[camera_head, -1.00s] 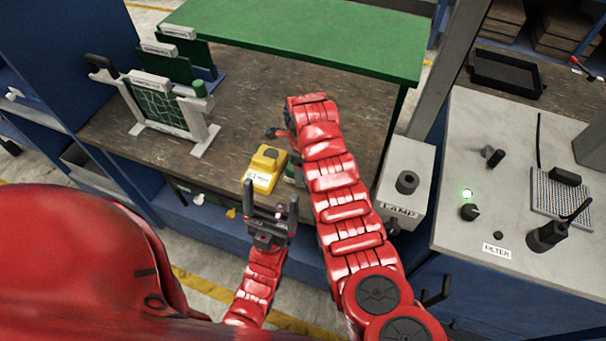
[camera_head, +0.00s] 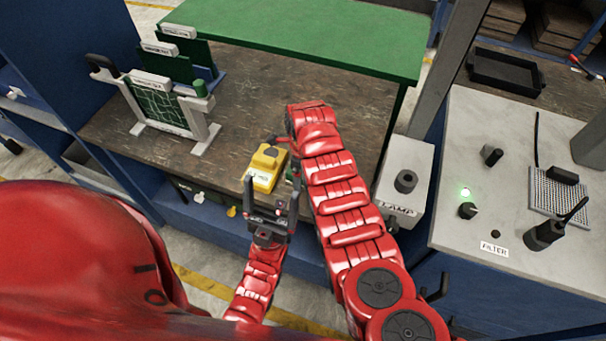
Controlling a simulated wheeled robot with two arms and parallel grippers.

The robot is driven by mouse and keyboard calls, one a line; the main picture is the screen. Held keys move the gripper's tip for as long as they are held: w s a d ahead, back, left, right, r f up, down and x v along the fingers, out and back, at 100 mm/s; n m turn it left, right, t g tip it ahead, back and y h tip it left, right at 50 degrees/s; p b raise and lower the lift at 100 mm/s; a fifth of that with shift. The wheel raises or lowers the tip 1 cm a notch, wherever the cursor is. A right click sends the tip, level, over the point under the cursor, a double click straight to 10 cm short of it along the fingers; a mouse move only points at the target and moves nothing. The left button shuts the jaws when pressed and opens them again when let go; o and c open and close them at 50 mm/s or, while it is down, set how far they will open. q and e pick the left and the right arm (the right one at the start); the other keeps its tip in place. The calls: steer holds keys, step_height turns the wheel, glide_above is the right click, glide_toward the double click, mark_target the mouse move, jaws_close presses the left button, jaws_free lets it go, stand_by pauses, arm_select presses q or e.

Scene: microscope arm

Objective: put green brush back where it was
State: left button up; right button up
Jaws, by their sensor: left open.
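My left gripper (camera_head: 271,192) is open, with its two dark fingers pointing up the picture, just at the near side of a yellow box (camera_head: 262,182) on the brown bench. I see nothing between its fingers. A small green patch (camera_head: 291,170) shows between the yellow box and my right arm; it is mostly hidden and I cannot tell whether it is the green brush. My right gripper (camera_head: 277,138) shows only as a small dark piece beyond the bend of my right arm; the rest is hidden, so its jaws cannot be read.
A green shelf (camera_head: 310,35) lies behind. A lamp box (camera_head: 403,180) and a grey console (camera_head: 470,140) stand at the right. Bare bench lies left of the yellow box.

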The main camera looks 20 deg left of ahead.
steer(key=shift+r, duration=0.1)
steer(key=shift+r, duration=0.1)
step_height(320, 180, up, 8)
steer(key=b, duration=0.2)
steer(key=shift+r+b, duration=0.1)
steer(key=shift+b, duration=0.3)
steer(key=shift+r+p, duration=0.6)
steer(key=shift+r, duration=1.25)
